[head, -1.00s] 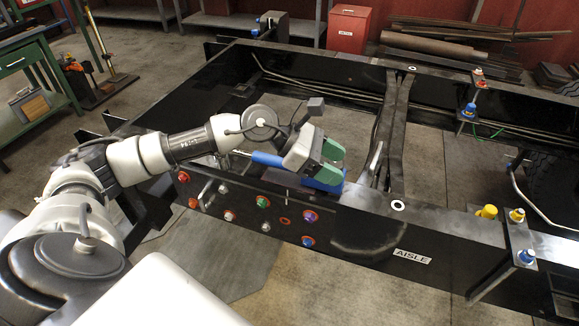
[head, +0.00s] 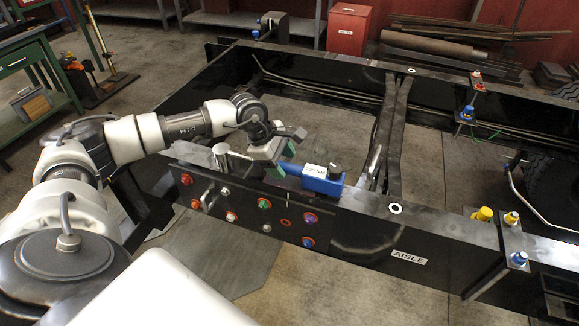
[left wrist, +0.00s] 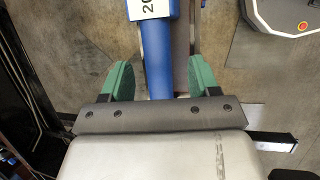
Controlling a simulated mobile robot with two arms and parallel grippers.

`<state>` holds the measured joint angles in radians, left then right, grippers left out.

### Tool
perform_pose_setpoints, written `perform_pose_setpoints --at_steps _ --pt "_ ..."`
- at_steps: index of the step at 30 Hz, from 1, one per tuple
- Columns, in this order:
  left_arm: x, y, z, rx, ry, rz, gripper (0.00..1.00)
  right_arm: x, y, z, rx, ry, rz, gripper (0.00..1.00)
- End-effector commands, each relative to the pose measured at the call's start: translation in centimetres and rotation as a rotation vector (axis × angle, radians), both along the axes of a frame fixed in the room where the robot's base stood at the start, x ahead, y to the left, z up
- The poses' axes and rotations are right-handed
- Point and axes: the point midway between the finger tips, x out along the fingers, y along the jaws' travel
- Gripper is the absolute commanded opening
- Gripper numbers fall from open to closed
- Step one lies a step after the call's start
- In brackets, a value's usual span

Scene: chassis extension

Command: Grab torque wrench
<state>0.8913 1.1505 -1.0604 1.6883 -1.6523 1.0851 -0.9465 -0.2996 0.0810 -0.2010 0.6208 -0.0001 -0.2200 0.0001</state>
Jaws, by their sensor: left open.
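The torque wrench is blue and lies along the top of the black chassis rail in the head view. Its thick blue body (head: 322,184) has a white label and a black knob at its right end. My left gripper (head: 272,164) is over the blue handle, left of that body. In the left wrist view the blue handle (left wrist: 158,55) runs between the two green fingers of the left gripper (left wrist: 160,82). The fingers are open, with a gap on both sides of the handle. Part of the wrench is hidden behind the gripper. My right gripper is not in view.
The black chassis rail (head: 370,225) carries several coloured fittings on its near side. A black crossmember (head: 396,120) lies right of the wrench. Yellow and blue caps (head: 484,213) stand farther right on the rail. Concrete floor lies below.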

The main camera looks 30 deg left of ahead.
Motion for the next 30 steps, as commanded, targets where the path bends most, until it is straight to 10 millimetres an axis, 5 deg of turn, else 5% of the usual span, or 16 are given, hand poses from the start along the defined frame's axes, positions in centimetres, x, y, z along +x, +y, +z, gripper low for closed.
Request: perform_pose_setpoints --at_steps 6,14,26,30 --pt "0.8 -1.1 -2.3 -0.001 0.002 -0.001 0.61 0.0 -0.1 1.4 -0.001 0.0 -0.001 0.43" --pt "0.9 -1.1 -2.7 0.0 0.0 0.0 0.61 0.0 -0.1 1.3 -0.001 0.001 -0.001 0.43" --pt "0.9 -1.1 -2.6 -0.001 0.0 0.0 0.01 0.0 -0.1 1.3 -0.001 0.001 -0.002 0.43" --pt "1.0 -1.2 -2.4 -0.003 -0.005 0.001 0.0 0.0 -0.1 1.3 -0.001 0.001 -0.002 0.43"
